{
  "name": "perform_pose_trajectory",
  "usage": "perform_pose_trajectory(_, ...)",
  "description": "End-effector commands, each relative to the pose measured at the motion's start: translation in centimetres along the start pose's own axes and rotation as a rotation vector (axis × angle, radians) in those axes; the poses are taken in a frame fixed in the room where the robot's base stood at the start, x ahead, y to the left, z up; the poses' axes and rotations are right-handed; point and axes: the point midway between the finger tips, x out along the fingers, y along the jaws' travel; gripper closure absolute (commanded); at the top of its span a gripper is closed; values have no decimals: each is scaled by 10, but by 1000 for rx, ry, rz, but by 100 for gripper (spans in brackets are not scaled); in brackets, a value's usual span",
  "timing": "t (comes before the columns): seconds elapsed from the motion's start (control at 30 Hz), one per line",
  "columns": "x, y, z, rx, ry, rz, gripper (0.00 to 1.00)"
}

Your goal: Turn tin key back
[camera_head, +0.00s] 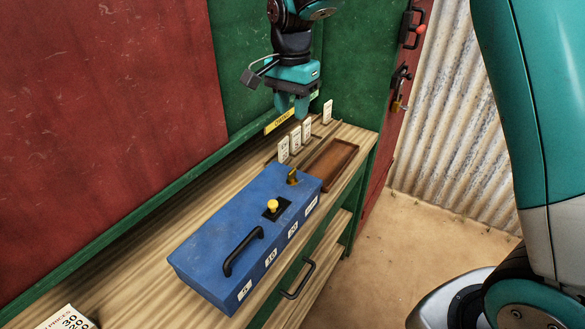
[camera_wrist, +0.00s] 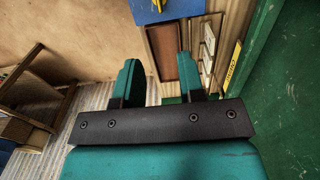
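The blue tin (camera_head: 225,225) lies closed on the wooden counter in the head view, with a black handle (camera_head: 243,250) and numbered labels along its side. A brass key (camera_head: 293,176) stands upright in its lid near the far end. A yellow knob (camera_head: 272,205) sits on a black plate beside it. My gripper (camera_head: 292,108) hangs above the far end of the counter, beyond the tin, apart from the key. Its two teal fingers (camera_wrist: 160,80) are spread with nothing between them in the wrist view. A corner of the tin (camera_wrist: 160,10) shows at the wrist view's top edge.
A brown wooden tray (camera_head: 330,165) lies just beyond the tin, and several white cards (camera_head: 295,140) stand beside it. A green post and red panels border the counter. A black drawer handle (camera_head: 298,280) is below. A price card (camera_head: 68,318) is at the near left.

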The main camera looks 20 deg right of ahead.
Motion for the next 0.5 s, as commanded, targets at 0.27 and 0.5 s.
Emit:
perform_pose_trajectory(0.27, 48, 2, 0, -1, -3, 6, 64)
perform_pose_trajectory(0.5, 104, 2, 1, -2, -4, 6, 64)
